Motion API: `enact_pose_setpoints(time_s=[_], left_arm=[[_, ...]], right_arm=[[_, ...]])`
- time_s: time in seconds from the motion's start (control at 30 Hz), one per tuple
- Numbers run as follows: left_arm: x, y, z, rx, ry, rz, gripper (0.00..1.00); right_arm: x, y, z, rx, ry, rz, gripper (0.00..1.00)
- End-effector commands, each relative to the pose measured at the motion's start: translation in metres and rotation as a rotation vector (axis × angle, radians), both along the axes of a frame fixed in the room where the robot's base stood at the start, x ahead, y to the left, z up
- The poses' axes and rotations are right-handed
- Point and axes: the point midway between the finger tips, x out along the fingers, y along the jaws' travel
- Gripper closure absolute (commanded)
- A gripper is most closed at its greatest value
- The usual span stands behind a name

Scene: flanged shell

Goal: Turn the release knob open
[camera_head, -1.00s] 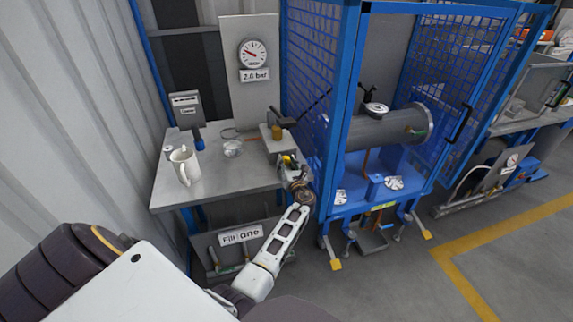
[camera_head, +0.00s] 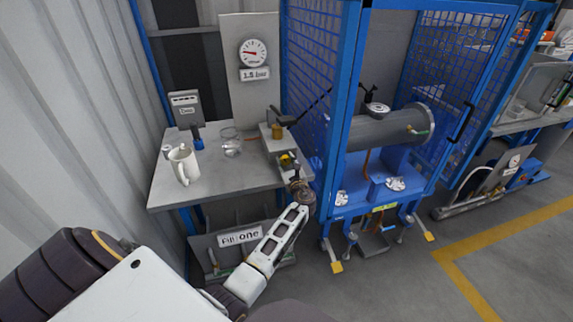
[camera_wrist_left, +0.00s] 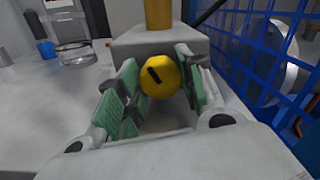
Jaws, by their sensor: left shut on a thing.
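The yellow release knob (camera_wrist_left: 160,78) sits on the front of a grey block (camera_wrist_left: 160,42) and has a short black bar mark, tilted in the left wrist view. My left gripper (camera_wrist_left: 158,92) has its green-padded fingers on both sides of the knob and is shut on it. In the head view the knob (camera_head: 287,160) shows small at the bench's right edge, with my left gripper (camera_head: 292,170) at it, partly hiding it. My right gripper is not in view.
The bench (camera_head: 225,178) holds a white mug (camera_head: 184,165), a glass jar (camera_head: 231,148) and a blue-based item (camera_head: 198,142). A blue mesh cage (camera_head: 345,120) stands close on the right.

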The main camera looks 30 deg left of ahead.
Motion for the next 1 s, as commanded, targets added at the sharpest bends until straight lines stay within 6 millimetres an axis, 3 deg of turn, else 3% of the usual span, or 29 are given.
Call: enact_pose_setpoints(time_s=[0.13,0.17,0.23,0.67,1.0], left_arm=[[0.000,0.000,0.000,0.000,0.002,0.001,0.86],[0.000,0.000,0.000,0.000,0.002,0.001,0.61],[0.000,0.000,0.000,0.000,0.002,0.001,0.53],[-0.002,-0.002,0.000,0.001,0.002,0.000,0.53],[-0.019,-0.023,-0.001,0.000,0.003,0.000,0.53]], right_arm=[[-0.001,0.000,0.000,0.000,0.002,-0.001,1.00],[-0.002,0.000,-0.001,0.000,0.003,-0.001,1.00],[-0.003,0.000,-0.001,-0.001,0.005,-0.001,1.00],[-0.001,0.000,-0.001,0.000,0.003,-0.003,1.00],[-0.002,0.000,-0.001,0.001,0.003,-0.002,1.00]])
